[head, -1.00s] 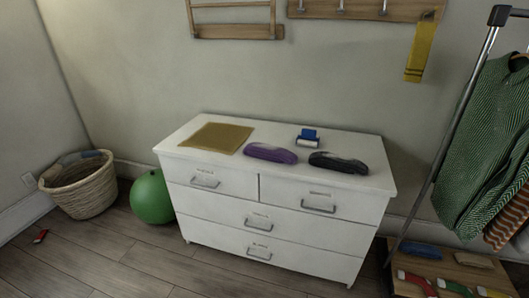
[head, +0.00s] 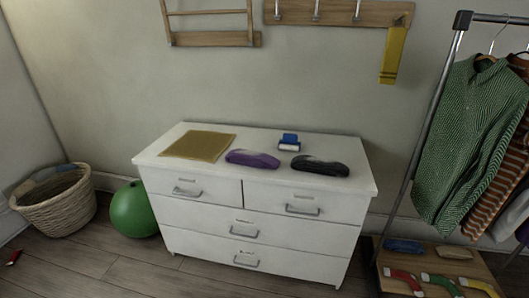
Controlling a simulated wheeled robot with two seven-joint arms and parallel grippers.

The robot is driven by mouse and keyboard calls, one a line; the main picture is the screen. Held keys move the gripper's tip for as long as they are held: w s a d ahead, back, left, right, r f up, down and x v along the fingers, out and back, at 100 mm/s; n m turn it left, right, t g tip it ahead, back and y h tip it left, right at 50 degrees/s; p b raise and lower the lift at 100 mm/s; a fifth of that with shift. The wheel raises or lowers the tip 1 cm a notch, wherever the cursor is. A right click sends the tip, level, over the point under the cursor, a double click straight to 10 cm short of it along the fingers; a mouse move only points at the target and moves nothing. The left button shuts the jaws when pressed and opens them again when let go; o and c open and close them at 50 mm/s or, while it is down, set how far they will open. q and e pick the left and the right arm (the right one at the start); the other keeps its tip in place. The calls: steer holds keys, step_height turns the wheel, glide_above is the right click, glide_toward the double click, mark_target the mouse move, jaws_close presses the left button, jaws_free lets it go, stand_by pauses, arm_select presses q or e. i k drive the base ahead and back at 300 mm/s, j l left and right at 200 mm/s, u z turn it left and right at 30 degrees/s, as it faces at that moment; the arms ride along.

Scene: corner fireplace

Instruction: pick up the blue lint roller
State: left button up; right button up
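The blue lint roller (head: 289,141) is small, with a blue upper part and a white lower part. It stands near the back edge of the white dresser (head: 252,221) top, against the wall side. A purple case (head: 252,159) lies in front of it to the left, and a black case (head: 320,166) lies in front of it to the right. Neither gripper shows in the head view.
A green ball (head: 134,211) and a wicker basket (head: 56,201) stand on the floor at left. A clothes rack (head: 443,90) with shirts stands at right. Open floor lies before the dresser.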

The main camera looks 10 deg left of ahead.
mark_target(289, 142)
steer(key=i+j+z, duration=0.35)
steer(key=i, duration=0.2)
steer(key=i+j+z, duration=0.35)
steer(key=i+j, duration=0.15)
steer(key=i+j+z, duration=0.35)
steer(key=j, duration=0.45)
